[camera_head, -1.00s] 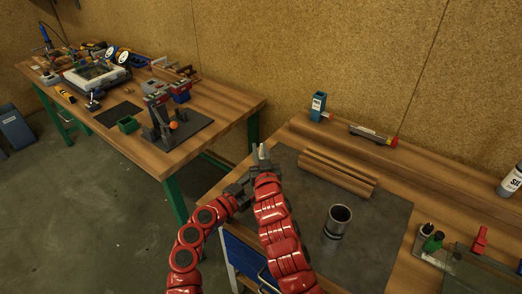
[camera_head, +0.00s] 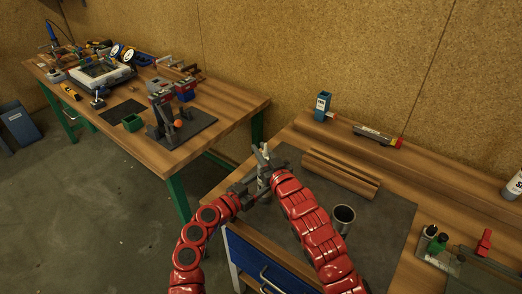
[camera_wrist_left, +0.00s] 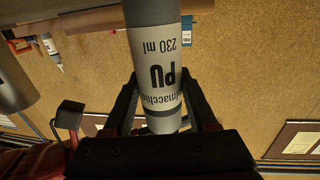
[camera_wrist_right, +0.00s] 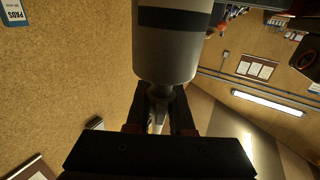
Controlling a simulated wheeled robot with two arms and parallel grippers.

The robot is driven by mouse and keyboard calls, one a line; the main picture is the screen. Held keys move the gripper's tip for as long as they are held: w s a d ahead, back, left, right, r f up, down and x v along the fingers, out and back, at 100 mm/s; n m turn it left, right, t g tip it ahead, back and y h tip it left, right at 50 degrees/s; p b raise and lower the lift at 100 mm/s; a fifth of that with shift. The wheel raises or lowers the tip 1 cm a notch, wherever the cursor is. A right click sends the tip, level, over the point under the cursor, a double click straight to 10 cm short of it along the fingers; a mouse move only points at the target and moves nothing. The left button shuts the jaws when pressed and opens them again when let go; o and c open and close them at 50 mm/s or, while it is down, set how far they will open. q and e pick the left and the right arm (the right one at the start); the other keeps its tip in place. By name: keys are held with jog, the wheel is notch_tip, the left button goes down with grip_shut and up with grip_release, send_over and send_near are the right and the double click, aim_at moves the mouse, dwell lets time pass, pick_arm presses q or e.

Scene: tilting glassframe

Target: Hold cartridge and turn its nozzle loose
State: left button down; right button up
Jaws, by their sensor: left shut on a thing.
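The cartridge (camera_head: 263,183) is a grey-white cylinder held upright above the left edge of the right bench. In the left wrist view its body (camera_wrist_left: 158,60), marked PU 230 ml, lies between the fingers of my left gripper (camera_wrist_left: 155,105), which is shut on it. My right gripper (camera_head: 264,157) is at the nozzle end. In the right wrist view the slim nozzle (camera_wrist_right: 158,118) lies between the fingers of my right gripper (camera_wrist_right: 160,108), below the cartridge's end. Whether these fingers touch the nozzle I cannot tell.
On the right bench are a stepped wooden block (camera_head: 340,174), a metal cup (camera_head: 343,217), a blue box (camera_head: 322,106), a grey tube with a red end (camera_head: 376,134) and a red-handled tool (camera_head: 484,242). Another bench (camera_head: 235,100) with tools stands at the left.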

jog(key=o, duration=0.4)
jog(key=shift+o, duration=0.2)
jog(key=shift+d, duration=0.1)
jog(key=v, duration=1.2)
